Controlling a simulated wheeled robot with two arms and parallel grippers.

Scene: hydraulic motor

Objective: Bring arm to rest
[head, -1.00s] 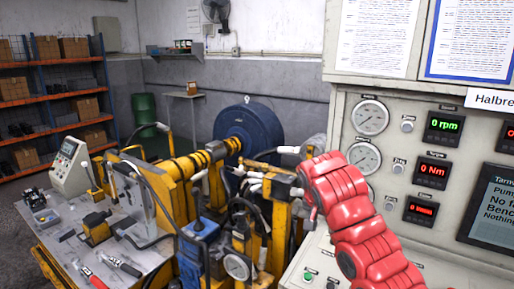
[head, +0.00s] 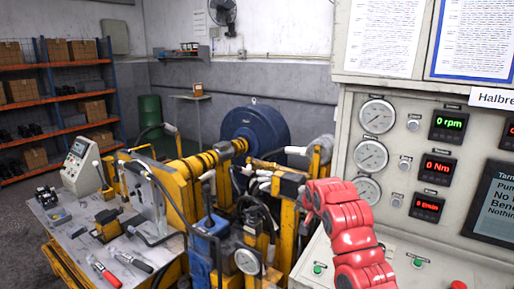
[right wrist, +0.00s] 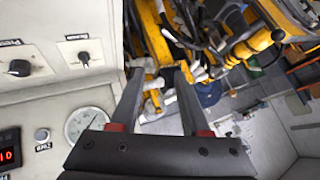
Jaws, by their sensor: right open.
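My right arm (head: 352,245), with red segments, comes up from the bottom of the head view in front of the control panel. Its wrist end is beside the yellow machine frame, and the fingers are hard to make out there. In the right wrist view my right gripper (right wrist: 158,78) is open, its two dark fingers apart with nothing held between them. Beyond the fingers are yellow machine parts and hoses. My left gripper is not in view.
The control panel (head: 405,130) with gauges and displays stands close on the right. The yellow test bench with a blue motor (head: 256,128) fills the middle. A metal table (head: 70,232) with tools is at left, shelves behind. Grey floor shows between shelves and bench.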

